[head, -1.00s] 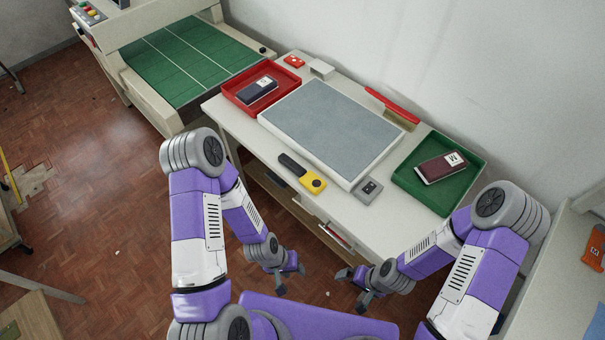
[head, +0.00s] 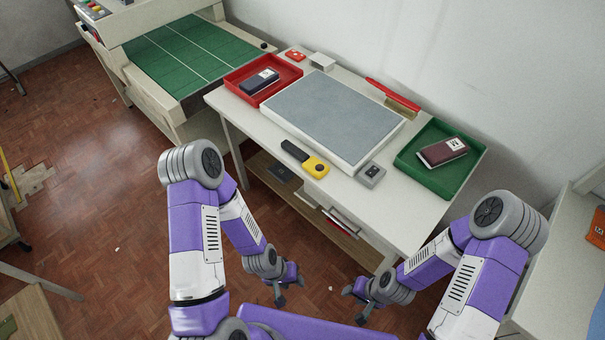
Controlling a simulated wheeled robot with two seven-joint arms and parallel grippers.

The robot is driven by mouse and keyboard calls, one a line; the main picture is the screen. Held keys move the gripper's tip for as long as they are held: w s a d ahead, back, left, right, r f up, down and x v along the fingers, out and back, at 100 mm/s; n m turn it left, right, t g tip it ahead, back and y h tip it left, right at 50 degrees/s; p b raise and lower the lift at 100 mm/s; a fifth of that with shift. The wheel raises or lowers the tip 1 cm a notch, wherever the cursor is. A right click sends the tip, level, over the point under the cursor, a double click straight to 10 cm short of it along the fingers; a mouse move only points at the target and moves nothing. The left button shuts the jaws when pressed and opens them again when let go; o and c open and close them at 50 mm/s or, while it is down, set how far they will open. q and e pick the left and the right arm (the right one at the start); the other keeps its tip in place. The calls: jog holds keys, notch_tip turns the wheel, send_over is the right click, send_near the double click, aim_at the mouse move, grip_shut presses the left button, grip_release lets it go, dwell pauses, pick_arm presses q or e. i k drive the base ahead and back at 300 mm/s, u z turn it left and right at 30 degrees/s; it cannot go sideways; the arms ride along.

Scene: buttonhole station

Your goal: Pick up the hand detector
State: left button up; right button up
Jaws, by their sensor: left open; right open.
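The hand detector (head: 314,166) looks like a yellow-headed tool with a black handle. It lies flat on the white table near its front edge, in front of the grey mat, with the handle pointing to the upper left. My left gripper (head: 290,292) is open and empty, below the table's front edge and lower in the picture than the detector. My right gripper (head: 356,302) is open and empty, also in front of the table and to the right. Neither gripper touches the detector, and nothing covers it.
The grey mat (head: 333,115) fills the table's middle. A red tray (head: 238,81) and a green tray (head: 437,181) each hold a dark device. A small grey box (head: 370,175) sits right of the detector. A conveyor with a green belt (head: 195,55) stands at the left.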

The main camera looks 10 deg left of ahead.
aim_at(303, 158)
jog(key=z, duration=0.05)
jog(key=k, duration=0.25)
jog(key=u, duration=2)
jog(key=i, duration=1.5)
jog(key=z, duration=2.15)
